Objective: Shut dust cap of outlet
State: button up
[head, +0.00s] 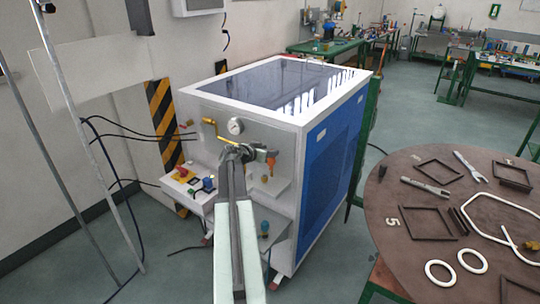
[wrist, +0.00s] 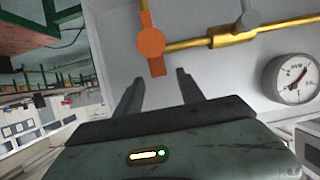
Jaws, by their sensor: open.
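The gas generator (head: 215,145) is a white cabinet with blue side panels and a dark glossy top. An orange round part with a flat tab (wrist: 151,43) sits on a brass pipe in the wrist view; it also shows at the front of the cabinet in the head view (head: 271,161). I cannot tell for certain whether it is the outlet's dust cap. My gripper (wrist: 157,78) is open and empty. The orange tab reaches down just ahead of the fingertips, between their lines, with no clear contact. In the head view my gripper (head: 260,154) is beside the orange part.
A pressure gauge (wrist: 288,77) is on the panel beside the brass pipe (wrist: 240,38). A lower ledge (head: 188,188) carries red and blue controls at the left. A round brown table (head: 400,235) with frames and tools stands at the right. Floor shows between them.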

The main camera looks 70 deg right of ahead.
jog(key=shift+x, duration=0.8)
grip_shut()
jog(key=shift+w, duration=0.1)
dwell(0.6)
